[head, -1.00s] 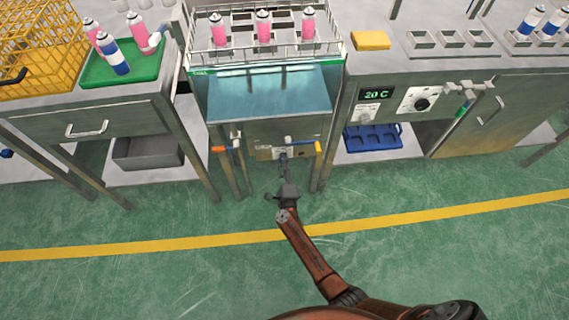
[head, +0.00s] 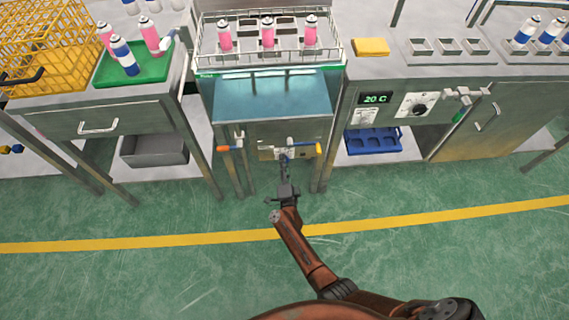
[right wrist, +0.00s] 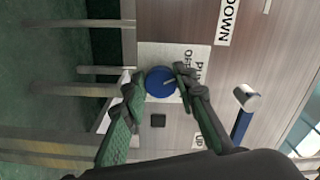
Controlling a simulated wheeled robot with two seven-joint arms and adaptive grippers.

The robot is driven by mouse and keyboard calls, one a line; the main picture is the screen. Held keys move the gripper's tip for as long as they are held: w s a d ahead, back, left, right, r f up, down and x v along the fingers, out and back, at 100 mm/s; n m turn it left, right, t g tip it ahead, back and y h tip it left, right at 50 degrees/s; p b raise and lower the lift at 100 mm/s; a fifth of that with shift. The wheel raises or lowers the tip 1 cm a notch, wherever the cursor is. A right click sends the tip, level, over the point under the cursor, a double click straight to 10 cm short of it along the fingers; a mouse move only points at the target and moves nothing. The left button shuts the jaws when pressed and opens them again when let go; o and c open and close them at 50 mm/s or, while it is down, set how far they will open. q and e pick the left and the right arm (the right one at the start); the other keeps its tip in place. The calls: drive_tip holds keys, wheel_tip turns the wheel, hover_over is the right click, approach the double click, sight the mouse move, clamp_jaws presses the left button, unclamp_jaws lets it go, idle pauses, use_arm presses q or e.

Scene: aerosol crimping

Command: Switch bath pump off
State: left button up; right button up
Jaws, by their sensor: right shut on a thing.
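The bath (head: 270,98) is a tank of blue water with a rack of pink cans over it. On its front panel (right wrist: 176,60) sits a round blue pump knob (right wrist: 160,83), beside a partly covered label with "PU" and "OFF" legible. My right gripper (right wrist: 158,86) has its two fingers on opposite sides of the knob and is shut on it. In the head view my right gripper (head: 285,162) reaches the low panel under the tank, and the knob is too small to make out there. My left gripper is not in view.
A lever with a blue handle (right wrist: 242,122) stands close to the right finger, between "DOWN" and "UP" labels. Orange (head: 224,149) and yellow (head: 318,149) handle ends stick out at the tank's front. The green floor in front is clear.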

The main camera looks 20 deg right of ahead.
drive_tip(key=shift+a, duration=0.1)
drive_tip(key=o, duration=1.2)
drive_tip(key=shift+c, duration=0.2)
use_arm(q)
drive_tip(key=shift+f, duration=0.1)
